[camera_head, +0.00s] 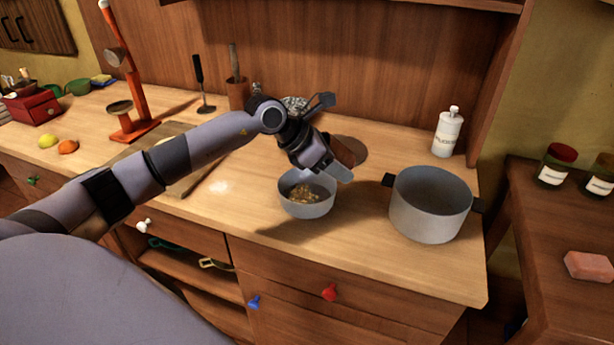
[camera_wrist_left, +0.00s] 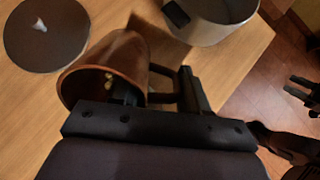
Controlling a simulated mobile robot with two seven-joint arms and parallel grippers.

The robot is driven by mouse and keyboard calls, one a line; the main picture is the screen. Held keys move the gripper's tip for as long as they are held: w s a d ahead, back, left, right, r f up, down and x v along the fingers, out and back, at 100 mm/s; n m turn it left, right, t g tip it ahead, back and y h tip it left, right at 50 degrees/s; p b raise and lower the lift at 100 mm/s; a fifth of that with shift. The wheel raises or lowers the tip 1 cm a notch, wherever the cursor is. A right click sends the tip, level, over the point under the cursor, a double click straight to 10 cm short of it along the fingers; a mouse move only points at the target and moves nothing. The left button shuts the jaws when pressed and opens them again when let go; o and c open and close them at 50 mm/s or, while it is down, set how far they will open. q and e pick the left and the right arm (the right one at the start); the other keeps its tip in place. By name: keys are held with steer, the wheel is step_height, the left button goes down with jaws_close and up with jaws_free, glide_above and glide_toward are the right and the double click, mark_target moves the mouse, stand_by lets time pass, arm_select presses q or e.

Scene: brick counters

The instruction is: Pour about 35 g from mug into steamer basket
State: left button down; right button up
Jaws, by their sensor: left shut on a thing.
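A brown mug (camera_wrist_left: 118,52) is held by my left gripper (camera_wrist_left: 162,92). In the left wrist view it is tilted with its mouth toward the lower left, and a few yellowish bits show inside. The gripper is shut at the mug's handle. In the head view my left gripper (camera_head: 338,170) is just above and right of a small grey bowl (camera_head: 307,210), which I take as the steamer basket. Brown-yellow bits lie in the bowl. The gripper hides most of the mug there. My right gripper is not clearly seen; dark prongs show at the wrist view's right edge.
A large grey pot (camera_head: 430,212) stands right of the bowl. A dark round lid (camera_wrist_left: 45,38) lies on the counter behind. A white shaker (camera_head: 447,135) stands at the back. The counter's front strip is clear.

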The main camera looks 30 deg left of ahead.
arm_select(q)
steer(key=shift+w+d+r+g+y, duration=0.15)
steer(key=shift+r+g+y, duration=0.1)
steer(key=shift+g+y, duration=0.15)
steer(key=shift+w+d+r+g+y, duration=0.15)
steer(key=shift+r+g+y, duration=0.15)
steer(key=shift+g, duration=0.2)
steer(key=shift+w+d+g+y, duration=0.35)
steer(key=shift+w+g+y, duration=0.15)
steer(key=shift+y, duration=0.1)
steer(key=shift+w+d+f+g+y, duration=0.65)
steer(key=shift+g+y, duration=0.2)
steer(key=shift+g, duration=0.2)
steer(key=shift+w+d+f+g+y, duration=0.5)
steer(key=shift+w+f+g+y, duration=0.15)
steer(key=shift+g+y, duration=0.3)
